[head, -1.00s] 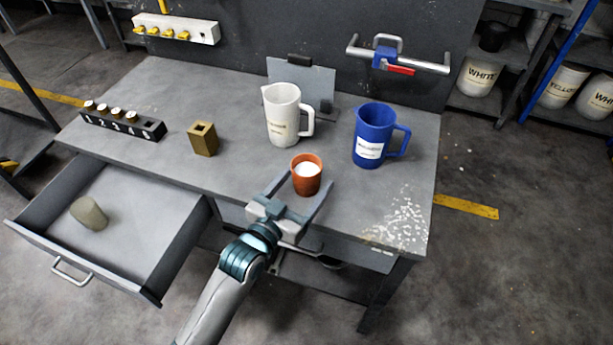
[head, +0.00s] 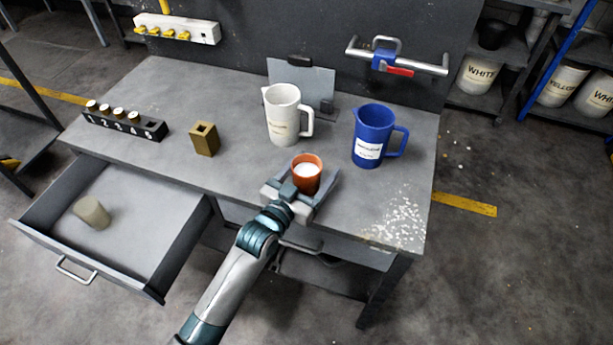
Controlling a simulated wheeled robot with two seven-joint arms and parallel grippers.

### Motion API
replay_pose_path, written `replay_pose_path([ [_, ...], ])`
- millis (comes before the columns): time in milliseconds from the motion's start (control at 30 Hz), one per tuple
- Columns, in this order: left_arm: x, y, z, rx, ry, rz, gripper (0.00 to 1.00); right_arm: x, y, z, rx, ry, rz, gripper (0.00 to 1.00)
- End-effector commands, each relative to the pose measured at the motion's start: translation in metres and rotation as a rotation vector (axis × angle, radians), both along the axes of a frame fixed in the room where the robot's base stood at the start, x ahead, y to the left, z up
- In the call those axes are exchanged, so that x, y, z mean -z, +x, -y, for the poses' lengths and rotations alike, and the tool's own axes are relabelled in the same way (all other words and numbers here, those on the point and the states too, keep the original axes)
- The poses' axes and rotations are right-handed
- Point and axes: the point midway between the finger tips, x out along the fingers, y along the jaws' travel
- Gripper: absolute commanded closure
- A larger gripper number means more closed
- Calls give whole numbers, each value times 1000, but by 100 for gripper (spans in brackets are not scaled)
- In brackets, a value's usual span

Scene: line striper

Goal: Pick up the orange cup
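The orange cup (head: 306,184) stands upright on the workbench near its front edge, with white contents showing at its top. My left gripper (head: 311,172), on the arm coming in from the lower left, is at the cup, with its palm close to the near side. Its fingers lie on either side of the cup and appear spread; the right finger shows beside it, while the left finger is partly hidden. Firm contact cannot be seen. My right gripper is not in view.
A white jug (head: 283,121) stands behind the cup and a blue jug (head: 368,147) to its right. A brass block (head: 204,139) and a numbered rack (head: 123,126) are left. An open drawer (head: 150,206) holds a beige cylinder (head: 92,213). White specks mark the bench's right front.

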Motion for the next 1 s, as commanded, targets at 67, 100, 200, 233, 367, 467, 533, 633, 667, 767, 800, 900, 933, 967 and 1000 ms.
replay_pose_path([
  [67,0,0,0,0,0,0,28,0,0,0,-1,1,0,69],
  [100,0,0,0,0,0,0,28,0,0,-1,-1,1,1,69],
  [200,0,0,0,0,0,0,42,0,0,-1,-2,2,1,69],
  [233,0,0,0,0,0,0,50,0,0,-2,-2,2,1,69],
  [367,0,0,0,0,0,0,81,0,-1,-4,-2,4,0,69],
  [467,-1,0,0,0,-1,2,81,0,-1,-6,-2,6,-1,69],
  [533,-1,0,0,0,-1,2,81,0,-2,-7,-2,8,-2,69],
  [633,-2,0,0,0,-1,2,81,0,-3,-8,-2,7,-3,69],
  [667,-2,0,0,0,-1,2,81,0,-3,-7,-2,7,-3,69],
  [767,-6,0,0,0,-1,3,81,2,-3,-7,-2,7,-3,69],
  [800,-9,0,0,0,-2,3,81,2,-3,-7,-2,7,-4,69],
  [900,-18,0,0,1,-3,5,81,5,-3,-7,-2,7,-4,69],
  [933,-22,0,0,1,-3,5,81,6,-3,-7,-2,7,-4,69],
  [967,-26,0,0,1,-3,5,81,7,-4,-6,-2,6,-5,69],
  [1000,-33,0,1,1,-3,6,81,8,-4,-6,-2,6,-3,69],
])
